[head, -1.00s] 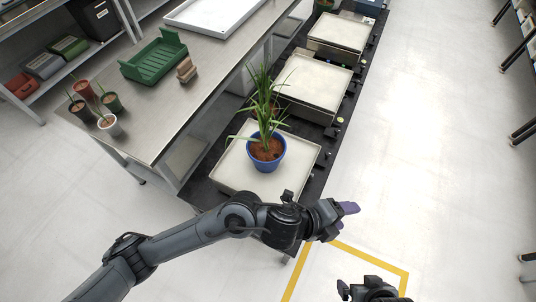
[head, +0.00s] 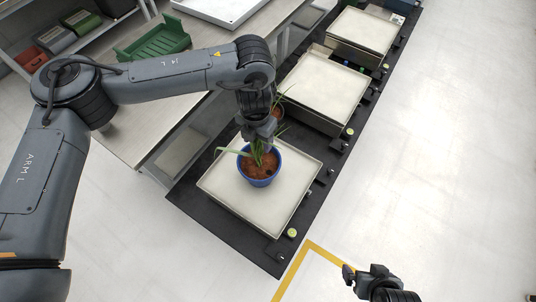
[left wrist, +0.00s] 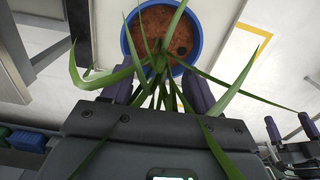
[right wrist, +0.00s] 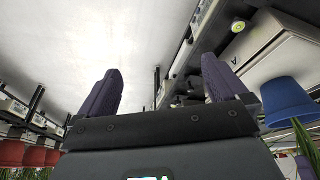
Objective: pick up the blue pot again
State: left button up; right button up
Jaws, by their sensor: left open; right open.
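The blue pot (head: 262,183), with brown soil and a long-leaved green plant, stands upright on the nearest pale weighing plate (head: 290,190). My left gripper (head: 259,141) is above the back of the pot, pointing down among the leaves, which partly hide it. In the left wrist view the pot (left wrist: 127,45) lies beyond the two open fingers (left wrist: 157,92), with leaves between and across them. The gripper is not closed on the pot. My right gripper (head: 362,276) is open and empty at the lower right. The pot also shows at the right edge of the right wrist view (right wrist: 287,100).
A second plant in a brown pot (head: 277,112) stands just behind, close to my left gripper. More weighing plates (head: 320,90) run up the black bench. A green crate (head: 150,45) sits on the steel table at the left. The floor to the right is clear.

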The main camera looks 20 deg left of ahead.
aim_at(257, 153)
pick_arm(q)
jog(key=f, duration=0.3)
jog(key=f+b, duration=0.1)
jog(key=shift+s+a+f, duration=0.15)
jog(key=shift+s, duration=0.15)
jog(key=shift+f+b, duration=0.3)
jog(key=shift+f, duration=0.75)
jog(key=f, duration=0.1)
jog(key=f+b, duration=0.1)
jog(key=f, duration=0.2)
jog(key=shift+s+d+f, duration=0.1)
jog(key=shift+d+f, duration=0.05)
jog(key=shift+d, duration=0.2)
jog(key=c, duration=0.8)
grip_shut()
pick_arm(e)
jog(key=f, duration=0.1)
jog(key=s+f, duration=0.1)
jog(key=f, duration=0.1)
jog(key=shift+s+a+f, duration=0.1)
jog(key=shift+s+f, duration=0.25)
jog(key=shift+f, duration=0.05)
jog(key=shift+a, duration=0.15)
